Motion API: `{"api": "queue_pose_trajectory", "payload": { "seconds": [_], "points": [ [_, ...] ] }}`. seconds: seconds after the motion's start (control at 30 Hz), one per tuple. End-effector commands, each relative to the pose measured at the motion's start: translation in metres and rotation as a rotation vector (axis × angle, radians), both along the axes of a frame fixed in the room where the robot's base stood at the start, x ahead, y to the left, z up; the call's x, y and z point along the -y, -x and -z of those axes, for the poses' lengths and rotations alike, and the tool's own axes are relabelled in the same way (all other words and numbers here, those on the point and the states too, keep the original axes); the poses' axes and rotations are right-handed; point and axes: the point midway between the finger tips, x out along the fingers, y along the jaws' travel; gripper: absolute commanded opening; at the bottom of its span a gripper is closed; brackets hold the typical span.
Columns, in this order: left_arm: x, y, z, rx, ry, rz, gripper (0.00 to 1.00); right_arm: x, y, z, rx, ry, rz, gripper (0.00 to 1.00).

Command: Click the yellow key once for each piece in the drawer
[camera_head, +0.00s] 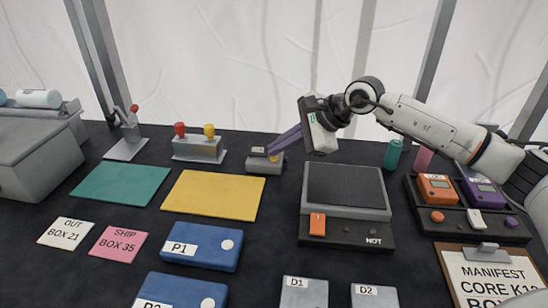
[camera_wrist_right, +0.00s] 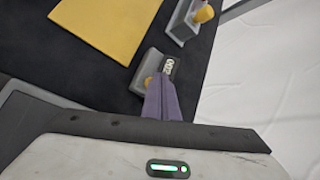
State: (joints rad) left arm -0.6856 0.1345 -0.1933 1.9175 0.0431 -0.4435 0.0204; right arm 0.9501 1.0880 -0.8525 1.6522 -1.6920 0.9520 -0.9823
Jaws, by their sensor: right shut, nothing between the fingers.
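The yellow key (camera_head: 276,158) sits on the right end of a small grey counter box (camera_head: 262,167) at the back of the table. In the right wrist view the key (camera_wrist_right: 148,80) shows beside the fingertips, with a small display (camera_wrist_right: 168,67) whose digits look like 002 but are hard to read. My right gripper (camera_head: 274,150) reaches in from the right with its purple fingers shut and empty. Its tips are at or just above the key; I cannot tell whether they touch it. I cannot make out an open drawer or pieces inside one. My left gripper is not in view.
A grey stand with red and yellow knobs (camera_head: 198,148) is left of the counter. A hot plate (camera_head: 346,190) stands right of it. Green (camera_head: 120,183) and yellow (camera_head: 213,195) mats lie left. Blue P1 (camera_head: 202,246) and grey D1 (camera_head: 304,293) blocks are in front.

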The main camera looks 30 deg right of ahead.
Motion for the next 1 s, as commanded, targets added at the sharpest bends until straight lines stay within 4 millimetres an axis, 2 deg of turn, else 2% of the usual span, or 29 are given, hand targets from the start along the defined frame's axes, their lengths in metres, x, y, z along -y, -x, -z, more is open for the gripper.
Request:
{"api": "queue_pose_trajectory", "payload": {
  "seconds": [0.63,1.0],
  "points": [
    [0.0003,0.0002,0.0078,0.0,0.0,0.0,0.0,-0.0001,0.0002,0.0093,-0.001,0.0,-0.001,0.0],
    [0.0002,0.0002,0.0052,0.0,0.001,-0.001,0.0,0.0,0.0003,0.006,-0.002,0.001,-0.001,0.0]
  ]
}}
